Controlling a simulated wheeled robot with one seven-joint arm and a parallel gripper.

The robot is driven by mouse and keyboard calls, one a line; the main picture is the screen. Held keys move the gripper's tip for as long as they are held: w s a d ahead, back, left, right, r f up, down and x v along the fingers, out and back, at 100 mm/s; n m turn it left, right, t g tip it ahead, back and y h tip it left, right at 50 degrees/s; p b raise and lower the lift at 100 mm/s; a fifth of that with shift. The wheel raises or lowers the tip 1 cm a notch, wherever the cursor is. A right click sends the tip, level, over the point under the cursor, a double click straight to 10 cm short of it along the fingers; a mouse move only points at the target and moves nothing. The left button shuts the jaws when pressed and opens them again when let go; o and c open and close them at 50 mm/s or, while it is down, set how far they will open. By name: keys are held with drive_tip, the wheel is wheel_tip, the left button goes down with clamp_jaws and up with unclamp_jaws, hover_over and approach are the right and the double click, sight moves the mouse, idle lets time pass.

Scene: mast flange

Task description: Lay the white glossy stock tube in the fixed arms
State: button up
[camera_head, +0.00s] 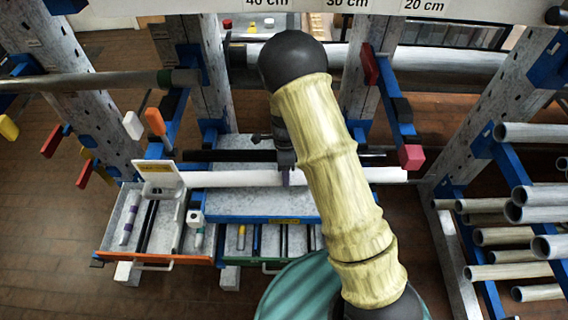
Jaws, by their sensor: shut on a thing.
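My sleeved arm hides part of the tube right of the gripper. Blue arms stick out from perforated uprights: one on the left (172,128) near white and orange end pieces, one on the right (395,92) with a pink-red end block. I cannot tell which are the fixed arms. The tube is below and between these end pieces in the picture.
A black bar (232,156) runs just behind the tube. Open drawers (112,232) with small items sit below it. A yellow-labelled card (158,172) stands at the tube's left end. Grey tubes (530,195) jut from a rack at right. A thick grey pipe (450,62) lies behind.

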drive_tip(key=shift+w+a+r, duration=0.1)
drive_tip(key=shift+w+a, duration=0.05)
drive_tip(key=shift+w, duration=0.2)
drive_tip(key=shift+s+a+r+p, duration=0.15)
drive_tip(key=shift+s+p, duration=0.15)
drive_tip(key=shift+s, duration=0.2)
drive_tip(key=shift+w+f+b, duration=0.2)
drive_tip(key=shift+f+b, duration=0.55)
drive_tip(key=shift+f, duration=0.6)
drive_tip(key=shift+w+f+b, duration=0.15)
drive_tip(key=shift+f+b, duration=0.55)
drive_tip(key=shift+f, duration=0.6)
drive_tip(key=shift+w+b+x, duration=0.15)
drive_tip(key=shift+b+x, duration=0.5)
drive_tip(key=shift+x, duration=0.45)
drive_tip(key=shift+w+b+x, duration=0.15)
drive_tip(key=shift+b+x, duration=0.45)
drive_tip(key=shift+x, duration=0.55)
drive_tip(key=shift+w, duration=0.1)
drive_tip(key=o, duration=1.4)
